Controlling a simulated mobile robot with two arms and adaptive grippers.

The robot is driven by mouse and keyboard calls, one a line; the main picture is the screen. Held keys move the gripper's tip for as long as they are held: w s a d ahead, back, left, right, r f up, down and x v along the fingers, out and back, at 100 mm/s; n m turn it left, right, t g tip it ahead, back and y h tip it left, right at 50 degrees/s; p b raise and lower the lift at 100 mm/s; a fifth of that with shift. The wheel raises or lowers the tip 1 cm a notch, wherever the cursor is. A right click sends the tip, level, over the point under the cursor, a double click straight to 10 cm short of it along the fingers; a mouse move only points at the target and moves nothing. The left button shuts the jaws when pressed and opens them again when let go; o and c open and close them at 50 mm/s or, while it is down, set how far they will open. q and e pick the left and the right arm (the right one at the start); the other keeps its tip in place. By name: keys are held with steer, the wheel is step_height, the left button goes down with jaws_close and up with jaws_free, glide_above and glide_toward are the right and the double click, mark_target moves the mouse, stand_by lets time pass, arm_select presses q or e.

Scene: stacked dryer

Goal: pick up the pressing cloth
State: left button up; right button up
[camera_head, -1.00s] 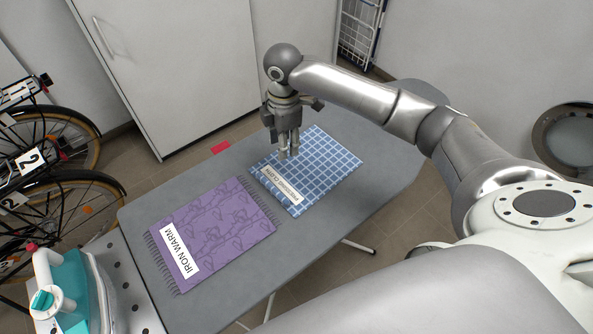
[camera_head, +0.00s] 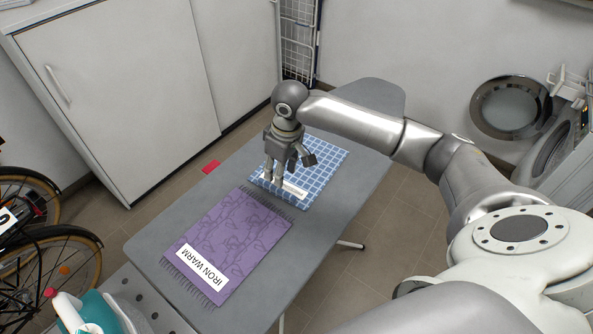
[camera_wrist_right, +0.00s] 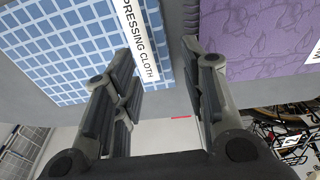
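The pressing cloth (camera_head: 324,163), blue with a light grid and a white label, lies flat on the ironing board (camera_head: 372,100). It also shows in the right wrist view (camera_wrist_right: 50,45), with "PRESSING CLOTH" readable on the label. My right gripper (camera_head: 276,184) points down at the label end of the cloth and hides part of it. In the right wrist view, my right gripper (camera_wrist_right: 166,65) is open with nothing between its fingers. One finger is at the cloth's label side, the other toward the purple cloth; contact is unclear. My left gripper is not in view.
A purple fringed cloth (camera_head: 232,238) labelled "IRON WARM" lies on the board close beside the pressing cloth. A teal and white iron (camera_head: 92,318) stands at the lower left. Bicycles (camera_head: 45,240), a white cabinet (camera_head: 120,90) and a washer-like machine (camera_head: 560,150) surround the board.

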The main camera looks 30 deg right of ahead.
mark_target(277, 188)
steer(key=shift+w+f, duration=0.25)
steer(key=shift+f, duration=0.9)
steer(key=shift+a+f+p, duration=0.2)
steer(key=shift+f+p, duration=0.1)
steer(key=shift+f, duration=0.25)
steer(key=f, duration=0.1)
steer(key=f+p, duration=0.1)
steer(key=f, duration=0.1)
steer(key=shift+w+a+f, duration=0.15)
steer(key=shift+w+f, duration=0.15)
steer(key=shift+w, duration=0.1)
steer(key=shift+w+f, duration=0.1)
steer(key=shift+f, duration=0.3)
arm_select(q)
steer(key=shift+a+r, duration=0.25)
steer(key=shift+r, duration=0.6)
arm_select(e)
steer(key=c, duration=0.7)
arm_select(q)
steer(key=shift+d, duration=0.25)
arm_select(e)
jaws_close()
